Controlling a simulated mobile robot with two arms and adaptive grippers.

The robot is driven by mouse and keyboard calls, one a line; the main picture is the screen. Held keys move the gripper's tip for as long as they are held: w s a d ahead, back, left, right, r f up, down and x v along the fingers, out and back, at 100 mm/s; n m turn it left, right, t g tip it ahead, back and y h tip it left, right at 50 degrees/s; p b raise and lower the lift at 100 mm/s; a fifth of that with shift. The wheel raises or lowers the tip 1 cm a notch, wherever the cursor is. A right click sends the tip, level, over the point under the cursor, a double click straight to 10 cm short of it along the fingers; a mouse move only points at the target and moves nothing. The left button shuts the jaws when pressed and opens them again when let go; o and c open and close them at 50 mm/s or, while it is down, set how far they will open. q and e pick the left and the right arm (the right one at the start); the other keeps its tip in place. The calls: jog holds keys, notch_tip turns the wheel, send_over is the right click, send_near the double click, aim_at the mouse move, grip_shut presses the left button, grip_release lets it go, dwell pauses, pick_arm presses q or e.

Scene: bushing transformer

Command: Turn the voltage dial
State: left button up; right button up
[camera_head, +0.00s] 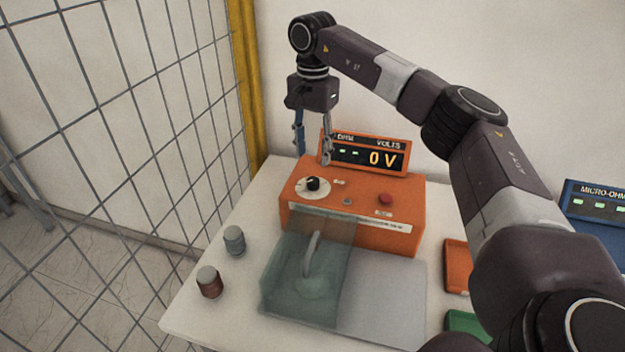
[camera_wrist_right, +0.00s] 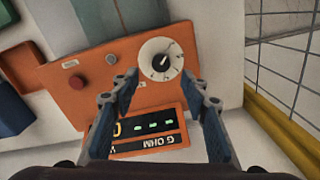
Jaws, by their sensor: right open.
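The voltage dial (camera_head: 313,184) is a black knob on a round white scale plate, on the top left of the orange tester box (camera_head: 360,200). The display (camera_head: 368,156) behind it reads 0 V. My right gripper (camera_head: 312,158) points down, open and empty, above the box near the dial and the left end of the display. In the right wrist view the dial (camera_wrist_right: 161,62) lies beyond the gap between the open fingers (camera_wrist_right: 162,92), apart from them. My left gripper is out of view.
A red button (camera_head: 386,199) sits right of the dial. A translucent greenish cover (camera_head: 308,265) stands in front of the box. Two small cylinders, grey (camera_head: 234,240) and brown (camera_head: 209,282), stand on the white table (camera_head: 190,318). A wire mesh fence (camera_head: 130,130) is at left.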

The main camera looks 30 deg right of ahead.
aim_at(313, 180)
jog(key=shift+w+d+f, duration=0.15)
jog(key=shift+w+f, duration=0.05)
jog(key=shift+f, duration=0.3)
jog(key=shift+w+d+f, duration=0.1)
jog(key=shift+w+f, duration=0.1)
jog(key=shift+f, duration=0.25)
jog(key=f, duration=0.1)
jog(key=f+p, duration=0.1)
jog(key=f, duration=0.1)
jog(key=f+p, duration=0.1)
jog(key=f, duration=0.1)
jog(key=shift+s+a+f, duration=0.2)
jog(key=shift+s+f, duration=0.05)
jog(key=shift+s, duration=0.05)
jog(key=shift+w+d+f+p, duration=0.15)
jog(key=shift+f+p, duration=0.15)
jog(key=shift+f, duration=0.2)
jog(key=shift+r, duration=0.1)
jog(key=shift+c, duration=0.8)
grip_shut()
